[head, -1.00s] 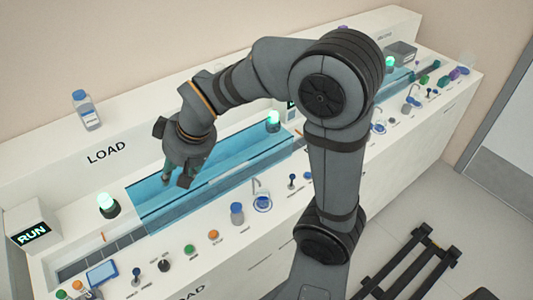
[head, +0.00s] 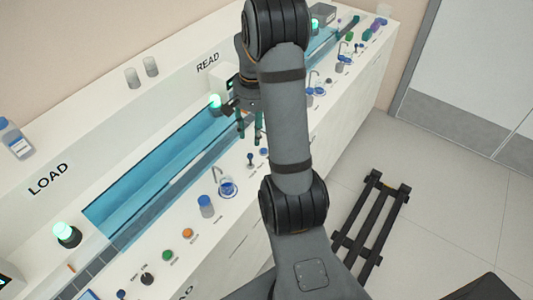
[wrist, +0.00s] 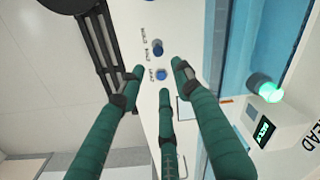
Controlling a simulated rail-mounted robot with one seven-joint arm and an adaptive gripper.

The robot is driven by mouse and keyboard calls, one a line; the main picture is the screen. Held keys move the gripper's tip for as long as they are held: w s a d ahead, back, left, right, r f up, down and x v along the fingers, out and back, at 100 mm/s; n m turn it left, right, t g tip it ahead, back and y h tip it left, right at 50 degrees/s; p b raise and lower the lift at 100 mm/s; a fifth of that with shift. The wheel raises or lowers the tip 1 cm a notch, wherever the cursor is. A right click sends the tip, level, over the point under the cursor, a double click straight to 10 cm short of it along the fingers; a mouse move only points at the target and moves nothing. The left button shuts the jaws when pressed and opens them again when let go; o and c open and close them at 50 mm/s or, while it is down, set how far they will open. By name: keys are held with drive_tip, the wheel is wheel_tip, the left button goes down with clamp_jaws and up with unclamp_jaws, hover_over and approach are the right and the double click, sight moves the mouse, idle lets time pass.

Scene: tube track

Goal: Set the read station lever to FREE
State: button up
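A small upright lever (head: 250,158) with a dark blue top stands on the counter front in the head view; I cannot read its label or tell its setting. A blue knob (head: 263,152) is beside it. My gripper (head: 249,138) hangs above this part of the counter, its teal fingers pointing down, apart and empty. In the wrist view, my open gripper (wrist: 158,85) has two blue-topped controls (wrist: 157,48) between and beyond its fingertips, not touched. Small labels beside them are too blurred to read. My arm hides part of the counter behind it.
A green lamp (head: 215,101) glows by the blue trough (head: 150,180). The floor at right holds a dark rack (head: 370,220).

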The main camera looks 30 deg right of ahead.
sight(250, 154)
drive_tip(key=f, duration=0.3)
drive_tip(key=a+f, duration=0.1)
drive_tip(key=f, duration=0.6)
drive_tip(key=shift+s+a+f, duration=0.1)
drive_tip(key=shift+a+f, duration=0.05)
drive_tip(key=shift+f, duration=0.05)
drive_tip(key=shift+c, duration=0.6)
clamp_jaws()
